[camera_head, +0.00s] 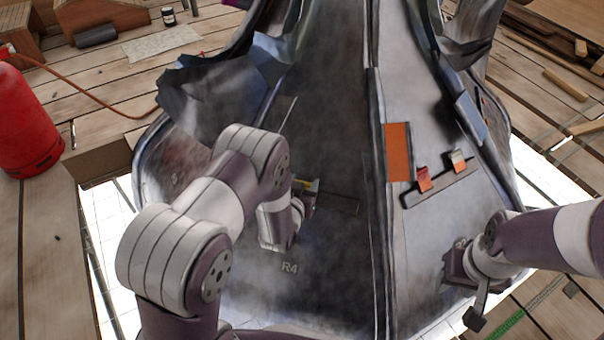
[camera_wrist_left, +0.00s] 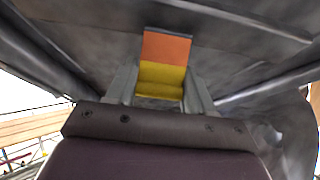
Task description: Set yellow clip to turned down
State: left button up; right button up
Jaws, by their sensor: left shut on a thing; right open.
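The yellow clip (camera_wrist_left: 161,80) sits between the fingers of my left gripper (camera_wrist_left: 160,90) in the left wrist view. Its near part is yellow and its far part is orange. The gripper is shut on it. In the head view my left gripper (camera_head: 305,198) is against the left dark panel of the spire, above the R4 mark. Only a small bit of the yellow clip (camera_head: 307,185) shows there; my arm hides much of it. My right gripper (camera_head: 465,283) is low at the right side of the spire, away from the clips, open and empty.
The right panel carries an orange plate (camera_head: 398,152) and a dark rail with an orange-red clip (camera_head: 424,179) and a pale-topped clip (camera_head: 458,161). Torn metal sheets (camera_head: 215,95) jut out at upper left. A red cylinder (camera_head: 24,125) stands on the planks at far left.

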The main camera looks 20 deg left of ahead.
pick_arm(q)
jog(key=g+p, duration=0.2)
jog(key=p, duration=0.1)
jog(key=shift+w+r, duration=0.3)
jog(key=shift+w, duration=0.1)
jog(key=shift+w+f+g+p, duration=0.3)
jog(key=shift+g+p, duration=0.2)
jog(key=shift+p, duration=0.25)
pick_arm(e)
jog(key=shift+r, duration=2.85)
pick_arm(q)
jog(key=o, duration=1)
jog(key=shift+f, duration=0.1)
jog(key=shift+c, duration=0.2)
jog(key=p+v, duration=0.6)
jog(key=v, duration=0.6)
jog(key=shift+s+r+p, duration=0.25)
jog(key=shift+s+p, duration=0.05)
pick_arm(e)
notch_tip(320, 180, up, 7)
jog(key=shift+f, duration=0.15)
